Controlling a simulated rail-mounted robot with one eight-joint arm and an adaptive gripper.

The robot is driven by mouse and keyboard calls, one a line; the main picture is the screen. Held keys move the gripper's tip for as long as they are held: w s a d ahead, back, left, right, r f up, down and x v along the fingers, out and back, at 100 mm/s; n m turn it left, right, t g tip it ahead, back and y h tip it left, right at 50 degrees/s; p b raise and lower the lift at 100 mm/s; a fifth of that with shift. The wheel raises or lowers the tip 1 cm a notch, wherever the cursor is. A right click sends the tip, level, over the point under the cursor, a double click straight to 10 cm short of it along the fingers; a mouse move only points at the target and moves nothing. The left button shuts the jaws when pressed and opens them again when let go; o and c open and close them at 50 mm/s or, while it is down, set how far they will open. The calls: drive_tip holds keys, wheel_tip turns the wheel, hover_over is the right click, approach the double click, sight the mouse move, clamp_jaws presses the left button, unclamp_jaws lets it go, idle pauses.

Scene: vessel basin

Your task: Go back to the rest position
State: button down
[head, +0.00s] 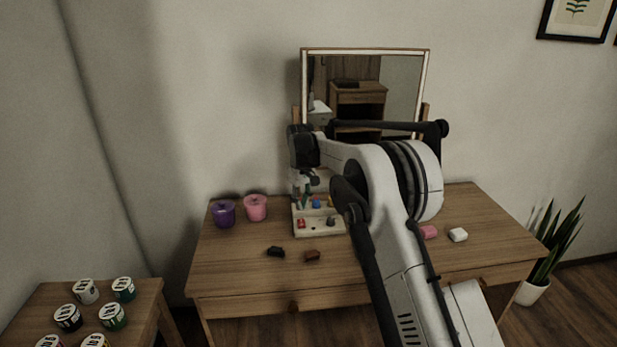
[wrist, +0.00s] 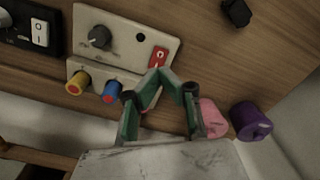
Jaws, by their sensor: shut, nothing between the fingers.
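My gripper (wrist: 166,74) shows in the wrist view with its green fingers angled together at the tips, shut and empty. In the head view my gripper (head: 304,202) hangs small and partly hidden below my bent arm, over the light control panel (head: 305,231) on the wooden table. In the wrist view the panel (wrist: 125,42) has a dark knob, a red switch (wrist: 158,57), a yellow button (wrist: 77,83) and a blue button (wrist: 112,91). The fingertips appear just beside the red switch; I cannot tell whether they touch it.
A purple cup (head: 223,214) and a pink cup (head: 255,208) stand left of the panel. A black piece (head: 276,252) and a brown piece (head: 312,256) lie in front. A mirror (head: 394,88) stands behind. Pink and white blocks (head: 457,235) lie right. Several tubs sit on a side table (head: 146,298).

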drive_tip(key=s+d+r+m+t, duration=0.1)
drive_tip(key=s+d+r, duration=0.25)
drive_tip(key=r, duration=0.35)
drive_tip(key=s+d+r+m+t, duration=0.1)
drive_tip(key=s+d+r, duration=0.25)
drive_tip(key=r, duration=0.25)
drive_tip(key=s+d+r+m+t, duration=0.1)
drive_tip(key=s+d+r, duration=0.5)
drive_tip(key=s, duration=0.4)
drive_tip(key=s+d+r+m+t, duration=0.1)
drive_tip(key=s+d+r, duration=0.4)
drive_tip(key=s, duration=0.4)
drive_tip(key=s+d+f+m+t, duration=0.1)
drive_tip(key=s+d+f, duration=0.1)
drive_tip(key=s, duration=0.6)
drive_tip(key=s+d+f+m+t, duration=0.1)
drive_tip(key=s+d+f, duration=0.1)
drive_tip(key=s, duration=0.6)
drive_tip(key=s+d+f+m+t, duration=0.1)
drive_tip(key=s+d+f, duration=0.2)
drive_tip(key=s, duration=0.5)
drive_tip(key=shift+f+m, duration=0.3)
drive_tip(key=shift+f, duration=0.05)
drive_tip(key=shift+s, duration=0.1)
